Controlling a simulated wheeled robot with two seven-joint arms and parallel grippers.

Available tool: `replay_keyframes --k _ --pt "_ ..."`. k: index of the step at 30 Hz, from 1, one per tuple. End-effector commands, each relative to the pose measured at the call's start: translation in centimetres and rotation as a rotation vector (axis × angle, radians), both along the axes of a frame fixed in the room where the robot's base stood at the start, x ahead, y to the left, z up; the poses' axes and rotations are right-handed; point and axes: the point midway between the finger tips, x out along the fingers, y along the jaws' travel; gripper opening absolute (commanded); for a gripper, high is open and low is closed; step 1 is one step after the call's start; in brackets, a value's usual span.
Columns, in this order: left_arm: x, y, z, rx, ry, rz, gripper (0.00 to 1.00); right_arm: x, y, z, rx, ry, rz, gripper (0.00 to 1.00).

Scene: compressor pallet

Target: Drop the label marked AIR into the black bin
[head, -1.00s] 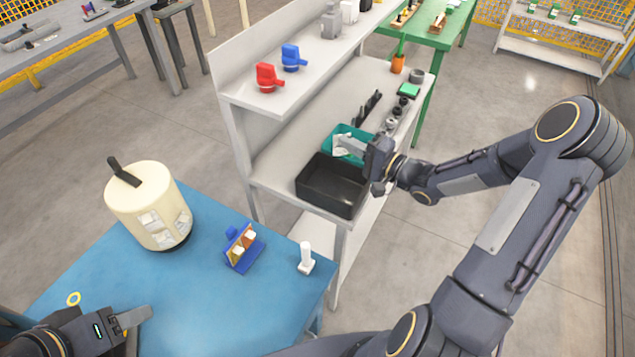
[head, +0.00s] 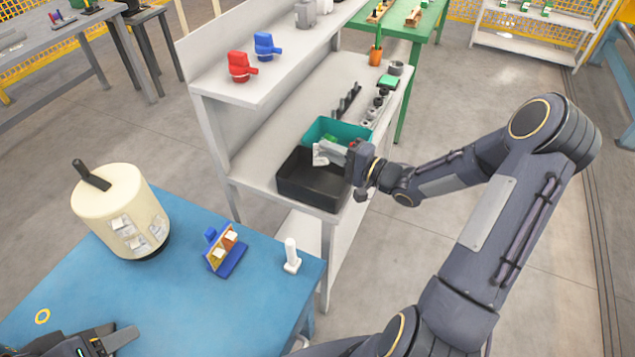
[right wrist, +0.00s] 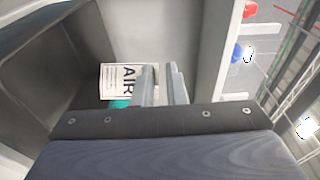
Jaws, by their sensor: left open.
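The AIR label (right wrist: 118,80) is a small white tag with black lettering. It shows at the fingertips of my right gripper (right wrist: 163,86) in the right wrist view, partly hidden by a finger. In the head view the right gripper (head: 340,152) is shut on the white label (head: 321,155), above the back part of the black bin (head: 308,188). The bin's dark wall (right wrist: 65,60) also shows in the right wrist view. My left gripper (head: 112,345) is open and empty low over the blue table, partly cut off by the frame.
A teal bin (head: 318,127) stands directly behind the black bin on the grey bench (head: 260,165). A red valve (head: 240,67) and a blue valve (head: 265,46) sit on the upper shelf. The blue table (head: 150,295) holds a cream tank (head: 118,205), a small rack (head: 226,250) and a white post (head: 291,256).

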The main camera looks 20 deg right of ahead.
Motion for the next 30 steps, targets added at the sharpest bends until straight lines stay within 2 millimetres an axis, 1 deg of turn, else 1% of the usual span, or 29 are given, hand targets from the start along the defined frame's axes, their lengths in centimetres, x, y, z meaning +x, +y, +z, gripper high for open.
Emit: replay_keyframes --k 1,3,10,13,16,24,27,30 --pt "0.0 0.0 0.0 0.000 0.000 0.000 0.53 0.0 0.0 0.0 0.000 0.000 0.000 0.18" --pt "0.0 0.0 0.0 0.000 0.000 0.000 0.53 0.0 0.0 0.0 0.000 0.000 0.000 0.26" --pt "0.0 0.0 0.0 0.000 0.000 0.000 0.53 0.0 0.0 0.0 0.000 0.000 0.000 0.26" --pt "0.0 0.0 -0.1 0.000 0.000 0.000 0.53 -0.4 -0.4 -0.1 -0.001 0.000 -0.002 0.26" --pt "0.0 0.0 -0.3 0.000 0.000 0.000 0.53 -1.5 -1.1 -0.1 -0.003 -0.001 -0.003 0.26" --pt "0.0 0.0 -0.6 0.000 0.000 0.000 0.53 -5.3 -3.6 -0.1 -0.002 0.001 -0.004 0.26" --pt "0.0 0.0 -0.7 0.000 0.000 0.000 0.53 -6.1 -4.1 0.0 -0.001 -0.001 -0.002 0.26" --pt "0.0 0.0 -0.7 0.000 0.000 0.000 0.53 -6.5 -4.3 0.0 -0.001 0.001 -0.001 0.26"
